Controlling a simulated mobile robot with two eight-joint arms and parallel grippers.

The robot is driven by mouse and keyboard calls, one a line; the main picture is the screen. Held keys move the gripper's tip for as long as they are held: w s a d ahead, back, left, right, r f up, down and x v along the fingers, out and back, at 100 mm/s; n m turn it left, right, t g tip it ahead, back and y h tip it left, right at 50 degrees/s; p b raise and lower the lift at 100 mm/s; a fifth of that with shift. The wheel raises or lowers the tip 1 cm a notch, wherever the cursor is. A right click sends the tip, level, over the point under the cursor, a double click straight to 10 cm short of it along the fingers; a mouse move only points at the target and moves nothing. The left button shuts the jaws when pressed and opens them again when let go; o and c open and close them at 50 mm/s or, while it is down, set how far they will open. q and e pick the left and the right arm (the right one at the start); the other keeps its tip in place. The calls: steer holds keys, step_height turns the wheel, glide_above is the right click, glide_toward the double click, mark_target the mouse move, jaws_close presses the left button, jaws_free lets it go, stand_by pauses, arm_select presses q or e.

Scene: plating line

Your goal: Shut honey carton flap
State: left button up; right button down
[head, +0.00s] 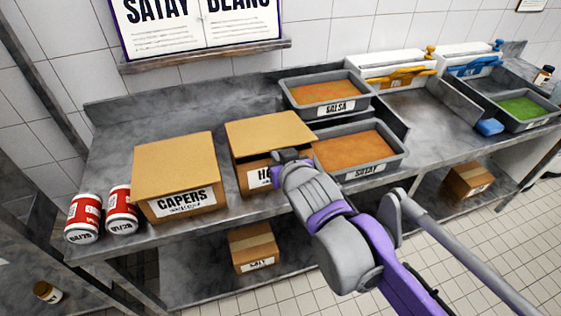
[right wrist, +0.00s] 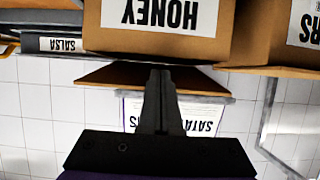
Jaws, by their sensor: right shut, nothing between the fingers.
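The honey carton (head: 243,176) stands on the steel counter between the capers carton and the satay tray. Its brown flap (head: 265,129) lies over the top, with a dark gap under its front edge, so it looks slightly raised. In the right wrist view, which is upside down, the carton (right wrist: 215,48) shows its HONEY label and the flap (right wrist: 105,76) shows beyond the dark gap. My right gripper (head: 284,157) is shut and empty at the carton's front top edge, by the flap. Its fingertips (right wrist: 161,72) overlap the flap; contact cannot be told. My left gripper is not in view.
The capers carton (head: 174,167) stands to the left, with red-labelled cans (head: 84,218) beyond it. The satay tray (head: 358,152) and salsa tray (head: 326,92) are close on the right. A small carton (head: 254,247) sits on the lower shelf. The counter's left back (head: 115,130) is clear.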

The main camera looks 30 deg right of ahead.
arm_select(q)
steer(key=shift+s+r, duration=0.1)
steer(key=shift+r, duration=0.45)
arm_select(e)
steer(key=s+a+f, duration=0.2)
steer(key=s, duration=0.7)
steer(key=shift+s, duration=0.2)
steer(key=shift+a+f, duration=0.1)
arm_select(q)
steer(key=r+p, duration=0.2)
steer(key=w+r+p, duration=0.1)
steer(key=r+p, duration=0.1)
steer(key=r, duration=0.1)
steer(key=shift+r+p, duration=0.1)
steer(key=shift+p, duration=0.2)
arm_select(e)
steer(key=s+a+f+n+g+y, duration=0.1)
steer(key=s+a+f+g, duration=0.2)
steer(key=f, duration=0.2)
steer(key=s+a+f+n+g+y, duration=0.1)
steer(key=s+a+f+g+y, duration=0.1)
steer(key=f, duration=0.4)
steer(key=shift+s+a+f+n+g, duration=0.3)
steer(key=shift+s+a+g, duration=0.15)
steer(key=shift+s+g, duration=0.6)
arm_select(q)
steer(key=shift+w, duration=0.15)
arm_select(e)
steer(key=shift+w+d, duration=0.1)
steer(key=shift+w, duration=0.1)
